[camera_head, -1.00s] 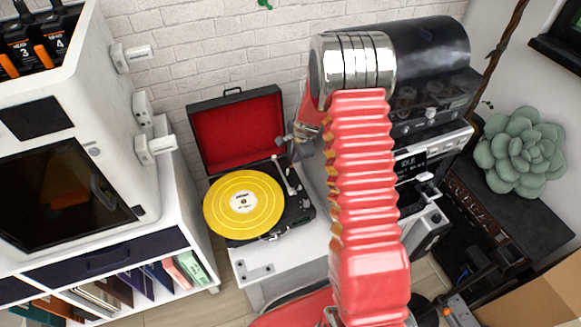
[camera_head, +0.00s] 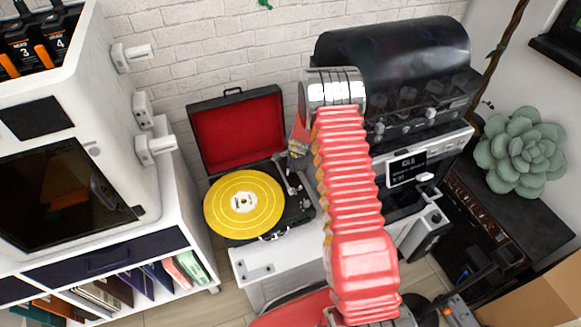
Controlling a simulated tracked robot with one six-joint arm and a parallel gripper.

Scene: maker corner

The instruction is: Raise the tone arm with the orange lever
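A portable record player (camera_head: 302,211) with its red-lined lid (camera_head: 237,130) open stands on a white cabinet. A yellow record (camera_head: 243,204) lies on its platter. The pale tone arm (camera_head: 291,187) is at the right of the record, partly hidden. I cannot make out the orange lever. My gripper (camera_head: 297,158) is at the back right of the record player, close above or beside the tone arm's rear end. It is small and partly behind my red arm, so its fingers cannot be told apart.
A black-topped machine with a screen (camera_head: 407,168) stands right of the record player, behind my arm. A white cabinet with a dark door (camera_head: 62,178) stands at the left. A large succulent (camera_head: 520,150) is at the far right.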

